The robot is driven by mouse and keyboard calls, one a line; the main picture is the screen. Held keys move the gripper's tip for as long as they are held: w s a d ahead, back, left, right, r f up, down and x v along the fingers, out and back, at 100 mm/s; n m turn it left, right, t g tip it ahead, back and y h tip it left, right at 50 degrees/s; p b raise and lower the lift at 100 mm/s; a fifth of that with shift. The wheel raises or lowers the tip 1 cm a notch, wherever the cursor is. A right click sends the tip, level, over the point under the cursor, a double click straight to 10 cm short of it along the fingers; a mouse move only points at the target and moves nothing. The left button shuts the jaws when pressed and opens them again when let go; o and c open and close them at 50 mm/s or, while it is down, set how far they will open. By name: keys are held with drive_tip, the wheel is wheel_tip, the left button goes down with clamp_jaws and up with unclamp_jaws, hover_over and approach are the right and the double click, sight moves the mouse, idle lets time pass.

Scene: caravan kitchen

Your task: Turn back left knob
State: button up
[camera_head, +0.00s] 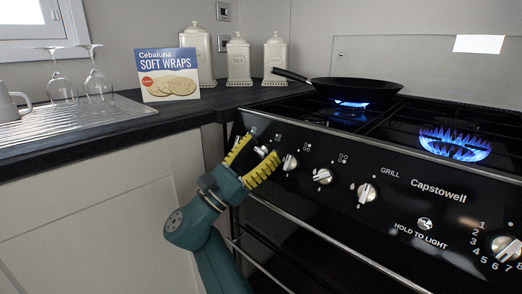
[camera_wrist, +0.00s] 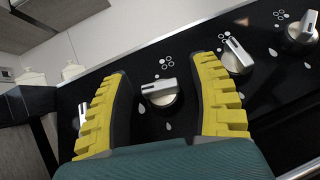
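A row of silver knobs runs along the black cooker panel (camera_head: 410,214). In the wrist view, one knob (camera_wrist: 160,92) sits between my fingers, its grip bar close to level in the picture; it also shows in the head view (camera_head: 263,151). Another knob (camera_wrist: 82,114) is partly hidden by my left finger, and a third (camera_wrist: 236,57) is just right of my right finger. My gripper (camera_head: 252,158) is open at the panel's left end, with gaps on both sides of the knob. The burner symbols are too small to tell which knob is back left.
A black pan (camera_head: 355,86) stands over a lit back burner (camera_head: 351,104). A front right burner (camera_head: 455,143) is also lit. Further knobs (camera_head: 322,176) (camera_head: 366,193) continue to the right. An oven rail (camera_head: 325,243) runs below. The worktop (camera_head: 110,121) is at the left.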

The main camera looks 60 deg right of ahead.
drive_tip(key=v, duration=0.7)
drive_tip(key=shift+a+f, duration=0.2)
drive_tip(key=shift+a, duration=0.05)
drive_tip(key=shift+w, duration=0.1)
